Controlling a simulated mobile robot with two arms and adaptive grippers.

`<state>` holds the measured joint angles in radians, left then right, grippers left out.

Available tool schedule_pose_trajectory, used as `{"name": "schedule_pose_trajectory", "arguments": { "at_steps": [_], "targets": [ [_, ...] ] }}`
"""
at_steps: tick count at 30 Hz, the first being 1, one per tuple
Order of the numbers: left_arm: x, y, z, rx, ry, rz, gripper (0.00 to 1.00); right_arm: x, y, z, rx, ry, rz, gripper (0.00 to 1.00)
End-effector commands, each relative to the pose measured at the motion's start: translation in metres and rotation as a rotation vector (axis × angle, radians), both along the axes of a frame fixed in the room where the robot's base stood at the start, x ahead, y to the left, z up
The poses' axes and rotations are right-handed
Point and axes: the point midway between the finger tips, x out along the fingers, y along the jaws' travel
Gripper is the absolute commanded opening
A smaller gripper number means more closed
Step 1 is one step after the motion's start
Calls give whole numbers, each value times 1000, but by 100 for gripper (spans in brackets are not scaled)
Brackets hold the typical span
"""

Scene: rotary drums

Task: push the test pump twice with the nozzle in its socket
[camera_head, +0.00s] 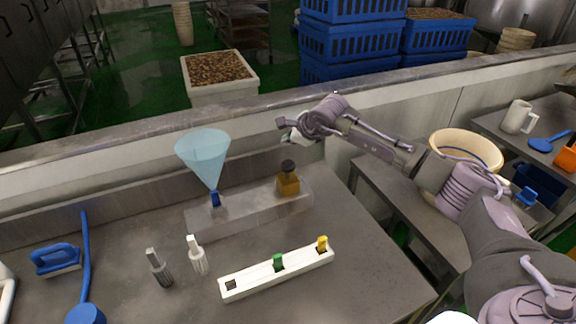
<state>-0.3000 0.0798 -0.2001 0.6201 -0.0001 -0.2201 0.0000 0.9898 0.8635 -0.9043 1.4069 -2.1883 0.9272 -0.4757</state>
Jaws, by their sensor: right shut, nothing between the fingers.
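A grey metal block (245,211) stands on the table near the wall. A small blue nozzle (215,199) sits upright at its left end, with a translucent light-blue cone (203,155) widening upward from it. The test pump (288,184), an amber body with a black knob on top, stands at the block's right end. My right gripper (287,130) is shut and empty, above and behind the pump, apart from it. My left gripper is out of view.
A white rack (302,272) in front holds a green nozzle (278,262) and a yellow nozzle (322,244); its left slot looks dark. Two small bottle-like pieces (197,255) (159,268) stand left of it. A blue brush (56,259) lies left. The table's front right is clear.

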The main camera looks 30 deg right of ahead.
Motion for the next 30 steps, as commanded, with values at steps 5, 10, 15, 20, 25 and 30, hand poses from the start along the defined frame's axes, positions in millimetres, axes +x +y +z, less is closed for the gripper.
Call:
{"name": "schedule_pose_trajectory", "arguments": {
  "at_steps": [5, 10, 15, 20, 25, 30],
  "targets": [
    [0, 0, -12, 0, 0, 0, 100, 0, -1, -30, 0, 1, -2, 0],
    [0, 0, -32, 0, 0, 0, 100, 0, 0, -50, 0, -1, -1, 0],
    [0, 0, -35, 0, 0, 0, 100, 0, 0, -53, -1, -1, 0, 0],
    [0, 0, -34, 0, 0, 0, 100, 0, 0, -52, -1, -1, 0, 0],
    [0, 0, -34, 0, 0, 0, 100, 0, 0, -52, -1, -1, 0, 0],
    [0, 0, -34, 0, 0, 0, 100, 0, 0, -52, -1, -1, 0, 0]
  ]
}}
